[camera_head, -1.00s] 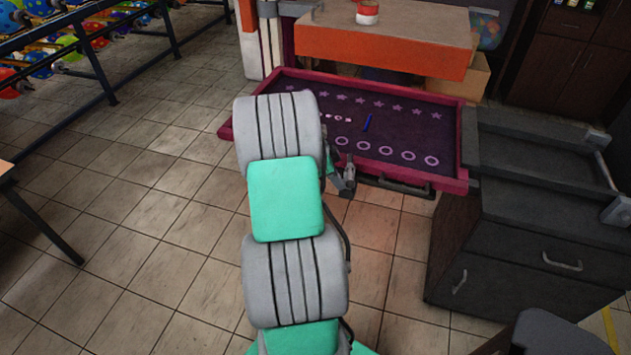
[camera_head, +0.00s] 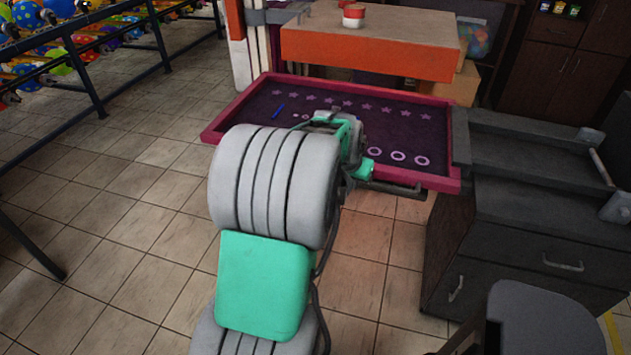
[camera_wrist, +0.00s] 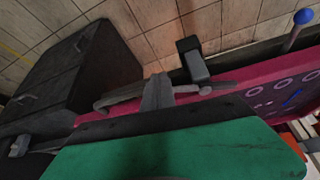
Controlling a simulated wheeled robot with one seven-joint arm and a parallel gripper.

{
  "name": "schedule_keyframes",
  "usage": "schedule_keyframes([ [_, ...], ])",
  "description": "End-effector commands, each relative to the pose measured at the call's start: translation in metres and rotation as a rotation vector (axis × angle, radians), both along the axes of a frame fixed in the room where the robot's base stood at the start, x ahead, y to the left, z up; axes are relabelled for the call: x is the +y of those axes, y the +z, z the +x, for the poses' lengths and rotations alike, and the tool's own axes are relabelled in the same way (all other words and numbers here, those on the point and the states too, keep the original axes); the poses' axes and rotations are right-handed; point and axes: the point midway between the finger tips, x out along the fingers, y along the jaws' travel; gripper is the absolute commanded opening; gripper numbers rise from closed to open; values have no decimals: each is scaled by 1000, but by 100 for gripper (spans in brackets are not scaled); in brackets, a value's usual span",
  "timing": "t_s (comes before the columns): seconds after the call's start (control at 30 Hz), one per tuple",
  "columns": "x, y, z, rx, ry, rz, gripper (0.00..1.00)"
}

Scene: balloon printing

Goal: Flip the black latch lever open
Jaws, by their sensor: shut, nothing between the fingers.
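A black-capped grey lever (camera_wrist: 192,60), which looks like the latch lever, stands out past the front edge of the magenta tray (camera_wrist: 262,70) in the wrist view. I cannot clearly tell it in the head view, where my arm covers part of the front edge. My gripper (camera_wrist: 157,80) is shut and empty. In the wrist view its grey fingers point at the tray's grey handle (camera_wrist: 118,98), to the left of the lever and apart from it in the picture. In the head view my wrist is over the front part of the tray (camera_head: 212,128).
A dark drawer cabinet (camera_head: 520,245) stands right of the tray. An orange-edged table (camera_head: 370,57) is behind it. A blue item (camera_head: 279,111) lies on the tray. A blue-knobbed rod (camera_wrist: 303,17) rises at the right in the wrist view.

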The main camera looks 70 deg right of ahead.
Motion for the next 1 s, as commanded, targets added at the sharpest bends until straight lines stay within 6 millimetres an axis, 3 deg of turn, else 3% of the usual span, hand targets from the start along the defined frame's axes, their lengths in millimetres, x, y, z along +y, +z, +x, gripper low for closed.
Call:
schedule_keyframes([
  [0.33,-19,-1,-14,0,259,1,0],
  [1.0,-31,1,-17,1,260,-2,0],
])
